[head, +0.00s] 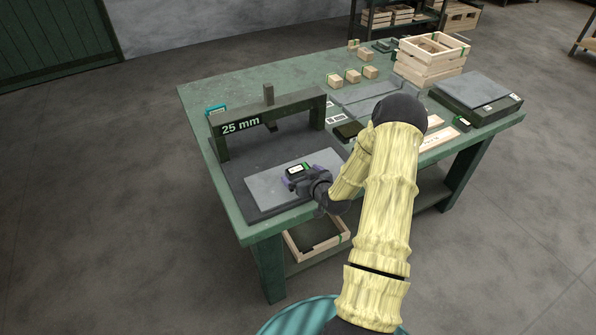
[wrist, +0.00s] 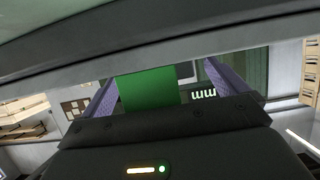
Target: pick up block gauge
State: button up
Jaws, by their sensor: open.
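A small dark block with a white label and a green end, which looks like the block gauge (head: 297,170), is at the grey plate (head: 262,188) on the near left of the table. My gripper (head: 301,174) is low over that plate, with its purple fingers around the block. In the wrist view, the block's green face (wrist: 147,91) lies between the two spread fingers of my gripper (wrist: 160,86). The fingers are open; contact with the block cannot be made out. My gripper hides part of the block in the head view.
A dark green arch marked "25 mm" (head: 241,127) stands just behind the plate. Wooden blocks (head: 353,76), a wooden crate (head: 431,71) and a flat-topped dark device (head: 475,101) are farther back and right. A wooden box (head: 297,256) sits below the table's front edge.

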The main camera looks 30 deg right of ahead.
jog(key=c, duration=1.3)
jog(key=shift+r, duration=0.15)
notch_tip(320, 180, up, 10)
jog(key=shift+f+b, duration=0.1)
jog(key=shift+b, duration=0.35)
